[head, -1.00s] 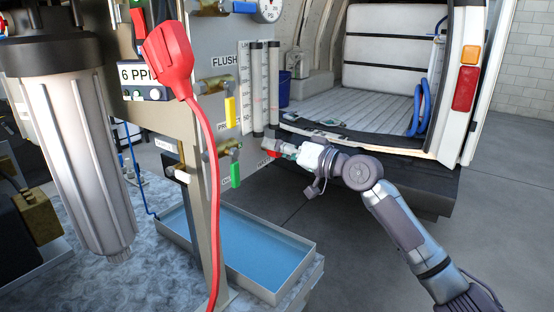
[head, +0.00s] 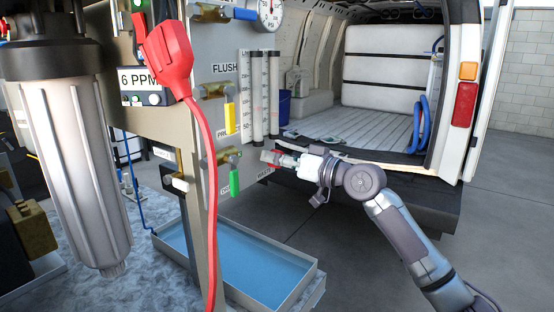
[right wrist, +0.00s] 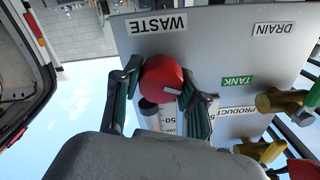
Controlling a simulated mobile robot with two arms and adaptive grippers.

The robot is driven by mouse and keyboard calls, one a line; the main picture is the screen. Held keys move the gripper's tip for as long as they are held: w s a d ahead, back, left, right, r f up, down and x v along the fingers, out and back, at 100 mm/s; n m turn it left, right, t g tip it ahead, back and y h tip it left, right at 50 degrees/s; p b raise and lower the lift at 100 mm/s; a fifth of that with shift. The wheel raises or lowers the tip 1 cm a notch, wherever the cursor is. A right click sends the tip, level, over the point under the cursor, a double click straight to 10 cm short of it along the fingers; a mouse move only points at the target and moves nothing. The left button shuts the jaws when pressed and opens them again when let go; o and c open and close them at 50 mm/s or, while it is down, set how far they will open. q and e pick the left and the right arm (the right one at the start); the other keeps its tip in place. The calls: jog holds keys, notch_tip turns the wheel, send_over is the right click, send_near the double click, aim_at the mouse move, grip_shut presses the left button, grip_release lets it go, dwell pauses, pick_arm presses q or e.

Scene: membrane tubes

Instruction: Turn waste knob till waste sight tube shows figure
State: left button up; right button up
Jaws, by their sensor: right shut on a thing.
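The red waste knob (right wrist: 161,78) sits on the grey panel beside the WASTE label (right wrist: 158,24) in the right wrist view, with a white pointer mark on its face. My right gripper (right wrist: 160,84) has its two fingers on either side of the knob, shut on it. In the head view my right gripper (head: 278,160) reaches the panel's right edge and mostly hides the knob. Two sight tubes (head: 257,95) with a scale stand upright on the panel above; the right one (head: 273,92) is nearest the gripper. Their levels are too small to read. My left gripper is out of view.
A yellow valve handle (head: 230,118) and a green one (head: 234,182) stick out left of the gripper. A tray of blue liquid (head: 240,262) lies below. An open van (head: 390,100) stands behind.

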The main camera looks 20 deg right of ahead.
jog(key=o, duration=1.1)
jog(key=shift+o, duration=0.2)
jog(key=v, duration=1.2)
jog(key=shift+w+d+f, duration=0.1)
